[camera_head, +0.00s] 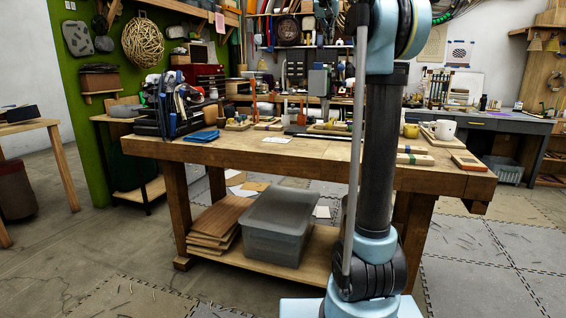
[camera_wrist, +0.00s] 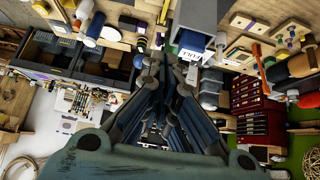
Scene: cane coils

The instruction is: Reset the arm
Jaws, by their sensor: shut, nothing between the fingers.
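My arm stands upright in the right half of the head view, a dark column with light blue joints. It hides part of the workbench behind it. My gripper does not show in the head view. In the wrist view my gripper (camera_wrist: 180,72) reaches from the bottom edge to the middle of the picture. Its dark blue-grey fingers are together with nothing held between them. Cluttered shelves and cabinets show beyond and around the fingers, apart from them as far as I can tell.
A wooden workbench (camera_head: 235,150) stands before me, with a blue case (camera_head: 201,136), a white mug (camera_head: 445,130) and tools on top. A grey bin (camera_head: 288,229) sits on its lower shelf. A red drawer cabinet (camera_wrist: 262,124) shows in the wrist view. Floor (camera_head: 500,262) is open at right.

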